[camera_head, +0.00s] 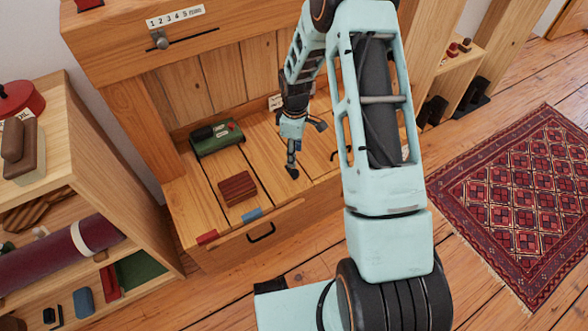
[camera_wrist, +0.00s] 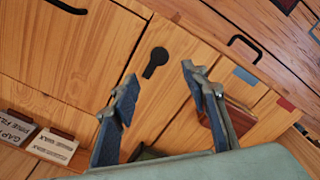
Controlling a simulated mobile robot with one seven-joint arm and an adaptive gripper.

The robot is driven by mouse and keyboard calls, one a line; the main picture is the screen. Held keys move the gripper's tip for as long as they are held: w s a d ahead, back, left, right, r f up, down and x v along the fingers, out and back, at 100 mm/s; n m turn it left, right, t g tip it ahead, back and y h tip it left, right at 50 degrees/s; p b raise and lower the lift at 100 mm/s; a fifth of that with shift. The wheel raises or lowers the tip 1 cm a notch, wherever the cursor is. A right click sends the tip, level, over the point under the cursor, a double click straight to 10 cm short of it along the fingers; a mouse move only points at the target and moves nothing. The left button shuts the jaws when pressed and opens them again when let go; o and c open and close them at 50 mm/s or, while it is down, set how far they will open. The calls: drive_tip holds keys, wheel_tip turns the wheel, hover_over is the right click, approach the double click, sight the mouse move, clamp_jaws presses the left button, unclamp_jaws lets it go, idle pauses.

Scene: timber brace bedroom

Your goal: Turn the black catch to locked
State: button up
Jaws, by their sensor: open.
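The black catch (camera_wrist: 154,62) is a keyhole-shaped piece, a round head with a short tail, on the wooden bench top beside a seam between two boards. In the wrist view its tail points toward the lower left. It also shows in the head view (camera_head: 292,173), just below my gripper (camera_head: 304,138), with its tail toward the back. In the wrist view my gripper (camera_wrist: 159,76) is open and empty. Its fingers stand on either side of the catch's line, and I cannot tell how far above the wood they are. No locked marking is legible.
A red-brown block (camera_head: 238,188) and a green box (camera_head: 216,138) sit on the bench left of my gripper. Red (camera_head: 207,237) and blue (camera_head: 252,214) tags and a black handle (camera_head: 261,232) are at the front. Small labelled blocks (camera_wrist: 53,145) lie near the left finger.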

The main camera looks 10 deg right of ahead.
sight(295, 172)
wheel_tip(295, 172, down, 9)
drive_tip(key=b, duration=0.2)
drive_tip(key=shift+f+b, duration=0.2)
drive_tip(key=shift+b, duration=0.1)
clamp_jaws()
